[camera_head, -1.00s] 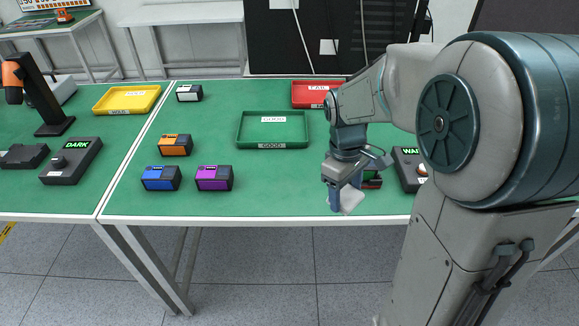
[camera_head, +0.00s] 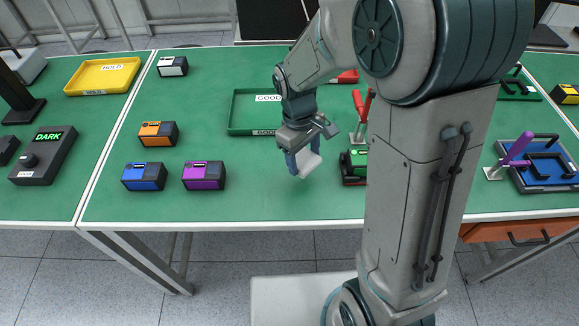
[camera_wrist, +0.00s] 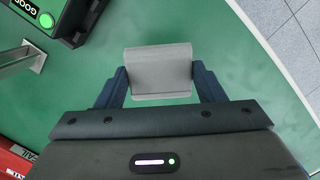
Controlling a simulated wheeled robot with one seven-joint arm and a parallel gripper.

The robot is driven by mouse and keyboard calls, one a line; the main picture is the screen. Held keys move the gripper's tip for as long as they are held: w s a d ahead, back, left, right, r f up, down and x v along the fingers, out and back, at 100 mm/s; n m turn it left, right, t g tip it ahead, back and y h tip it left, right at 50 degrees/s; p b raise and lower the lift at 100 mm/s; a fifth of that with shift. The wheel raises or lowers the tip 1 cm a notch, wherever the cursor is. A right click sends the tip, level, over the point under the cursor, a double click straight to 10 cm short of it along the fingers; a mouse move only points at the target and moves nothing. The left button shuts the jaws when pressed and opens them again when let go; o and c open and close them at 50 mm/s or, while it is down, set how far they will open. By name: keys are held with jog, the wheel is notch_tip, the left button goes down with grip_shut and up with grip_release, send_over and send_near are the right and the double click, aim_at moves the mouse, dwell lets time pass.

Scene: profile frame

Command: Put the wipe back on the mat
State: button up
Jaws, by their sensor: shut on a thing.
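The wipe (camera_head: 308,164) is a pale grey-white folded piece. My gripper (camera_head: 302,154) is shut on it, with a blue finger on each side. In the wrist view the wipe (camera_wrist: 158,72) spans the gap between the fingertips (camera_wrist: 160,88). It appears to be held above the green table top (camera_head: 265,196), to the right of the purple block and near the front half of the table. I cannot make out a mat separate from this green surface; my arm hides part of the table to the right.
Right of my gripper stand a black-and-green device (camera_head: 353,165) and a red-handled clamp (camera_head: 360,112). The green tray (camera_head: 238,128) is behind. Purple (camera_head: 204,175), blue (camera_head: 144,176) and orange (camera_head: 158,134) blocks stand left. Green surface is clear in front.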

aim_at(290, 179)
jog(key=a+f, duration=0.2)
jog(key=a, duration=0.1)
jog(key=shift+w+a, duration=0.1)
jog(key=shift+a, duration=0.05)
jog(key=shift+f+p, duration=0.45)
jog(key=shift+f, duration=1.55)
jog(key=shift+f, duration=0.2)
jog(key=o, duration=1)
jog(key=shift+r, duration=0.1)
